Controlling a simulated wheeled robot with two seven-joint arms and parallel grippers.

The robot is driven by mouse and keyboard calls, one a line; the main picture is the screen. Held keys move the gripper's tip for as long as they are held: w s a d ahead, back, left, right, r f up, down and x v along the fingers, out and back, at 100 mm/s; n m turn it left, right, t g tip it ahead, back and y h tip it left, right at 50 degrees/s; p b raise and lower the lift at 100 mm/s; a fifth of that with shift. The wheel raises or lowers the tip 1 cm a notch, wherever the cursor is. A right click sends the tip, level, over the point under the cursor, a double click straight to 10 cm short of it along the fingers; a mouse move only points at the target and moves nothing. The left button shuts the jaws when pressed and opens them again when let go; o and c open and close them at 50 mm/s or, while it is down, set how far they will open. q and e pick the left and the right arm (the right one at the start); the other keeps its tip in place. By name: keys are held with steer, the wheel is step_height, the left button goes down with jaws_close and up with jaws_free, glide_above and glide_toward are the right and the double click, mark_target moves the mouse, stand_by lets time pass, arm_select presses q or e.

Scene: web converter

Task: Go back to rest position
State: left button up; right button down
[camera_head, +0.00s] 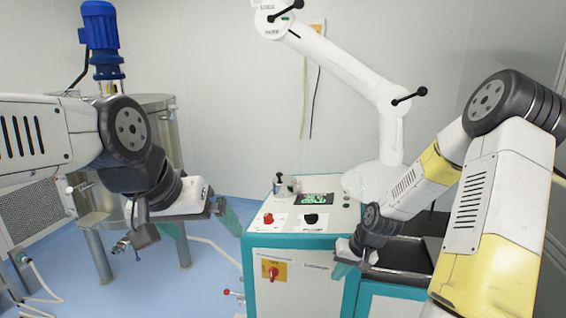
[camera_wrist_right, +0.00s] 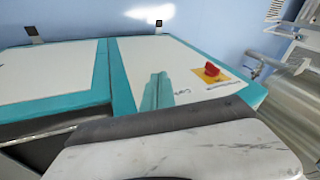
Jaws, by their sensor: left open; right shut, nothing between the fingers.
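My left gripper (camera_head: 210,243) hangs open at the left of centre in the head view. Its two teal fingers are spread apart with nothing between them, over the floor beside the machine cabinet (camera_head: 297,262). My right gripper (camera_head: 343,269) is low in front of the cabinet's right part, by the dark recess. In the right wrist view its teal fingers (camera_wrist_right: 157,92) are together and empty, against the white cabinet front with a red switch (camera_wrist_right: 211,69). Part of the right gripper is hidden by my wrist in the head view.
A control panel with a green screen (camera_head: 314,199) and red button (camera_head: 268,218) tops the cabinet. A white robot arm (camera_head: 345,72) stands behind it. A metal tank (camera_head: 158,125) with a blue motor (camera_head: 100,38) is at the left.

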steer(key=s+r+t+h, duration=0.1)
steer(key=s+r, duration=0.3)
steer(key=r, duration=0.6)
steer(key=s+r+t+h, duration=0.15)
steer(key=s+r, duration=0.25)
steer(key=r, duration=0.7)
steer(key=s+a+r+y, duration=0.1)
steer(key=s+a+r, duration=0.1)
steer(key=s+r, duration=0.7)
steer(key=s+t, duration=0.1)
steer(key=s, duration=0.2)
steer(key=shift+n, duration=0.4)
steer(key=shift+s+a, duration=0.1)
